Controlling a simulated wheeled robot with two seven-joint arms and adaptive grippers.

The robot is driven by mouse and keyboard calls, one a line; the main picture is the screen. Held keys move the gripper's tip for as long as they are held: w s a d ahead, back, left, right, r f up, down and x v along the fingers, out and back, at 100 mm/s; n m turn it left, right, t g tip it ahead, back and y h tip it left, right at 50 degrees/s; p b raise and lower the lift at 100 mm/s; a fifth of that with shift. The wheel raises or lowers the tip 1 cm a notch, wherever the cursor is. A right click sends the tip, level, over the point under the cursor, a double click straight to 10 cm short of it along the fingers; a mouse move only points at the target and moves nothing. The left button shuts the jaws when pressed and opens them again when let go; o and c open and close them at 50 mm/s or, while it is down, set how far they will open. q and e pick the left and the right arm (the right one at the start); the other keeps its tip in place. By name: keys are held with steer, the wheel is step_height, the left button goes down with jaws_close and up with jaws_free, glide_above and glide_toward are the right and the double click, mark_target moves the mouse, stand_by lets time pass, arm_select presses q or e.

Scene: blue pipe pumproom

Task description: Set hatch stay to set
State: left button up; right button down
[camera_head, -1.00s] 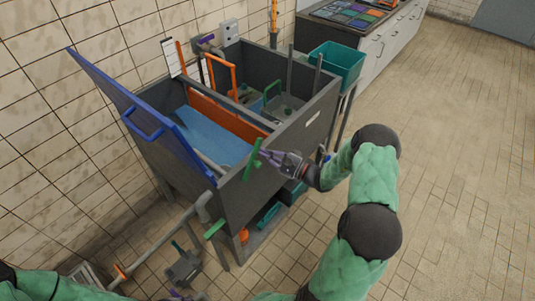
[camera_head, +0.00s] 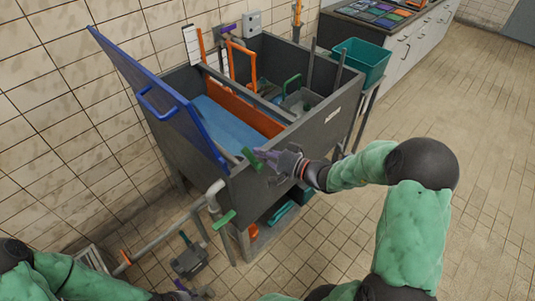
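A blue hatch lid (camera_head: 150,88) with a blue handle stands raised and tilted at the left side of a dark grey tank (camera_head: 310,142). A small green lever (camera_head: 251,158), which may be the hatch stay, sits at the tank's near rim, close to the lid's lower corner. My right gripper (camera_head: 263,156) is at this lever, its fingertips touching or very close to it. The fingers hide part of the lever, and their closure is too small to judge. My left gripper (camera_head: 182,291) shows only in part at the bottom edge, low near the floor.
Orange pipes (camera_head: 238,58) and a green handle (camera_head: 291,82) stand inside the tank. A teal bin (camera_head: 362,62) is at its back right. A grey pipe with a green lever (camera_head: 224,219) runs below the near corner. The floor at right is free.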

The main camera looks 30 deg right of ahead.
steer(key=shift+s+a+f+n+b, duration=0.1)
steer(key=shift+a+f+n+b, duration=0.05)
steer(key=shift+a+n+b, duration=0.15)
steer(key=shift+s+a+f+n+b, duration=0.1)
steer(key=shift+a+n+b, duration=0.1)
steer(key=shift+a+b, duration=0.15)
steer(key=shift+s+a+b, duration=0.1)
steer(key=shift+a+b, duration=0.5)
steer(key=shift+b, duration=0.15)
steer(key=s+d+r+p, duration=0.1)
steer(key=s+d+r, duration=0.2)
steer(key=s+d, duration=0.4)
steer(key=shift+s+d+r+p, duration=0.3)
steer(key=shift+s+d+p, duration=0.1)
steer(key=shift+s, duration=0.15)
steer(key=shift+a, duration=0.1)
